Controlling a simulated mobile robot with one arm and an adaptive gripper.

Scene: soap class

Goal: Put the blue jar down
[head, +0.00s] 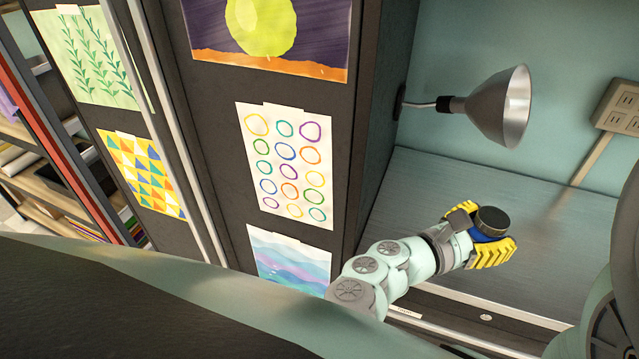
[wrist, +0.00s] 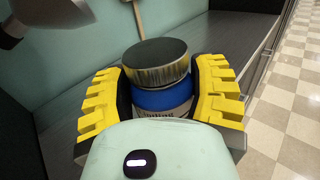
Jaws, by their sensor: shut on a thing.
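The blue jar (wrist: 163,98) has a dark, wide lid and a blue body with a pale label band low down. It sits between the yellow fingers of my gripper (wrist: 163,95) in the wrist view, which are shut on it from both sides. In the head view my gripper (head: 486,236) holds the jar (head: 491,221) over the grey counter (head: 415,205), near its front edge. The jar looks roughly upright. I cannot tell whether its base touches the counter, because the fingers and wrist hide it.
A metal lamp (head: 503,106) juts from the dark cabinet side above the counter. A power outlet (head: 619,107) with a cord is on the back wall. The counter around the jar is clear. A cabinet with pictures (head: 287,163) stands left of the arm.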

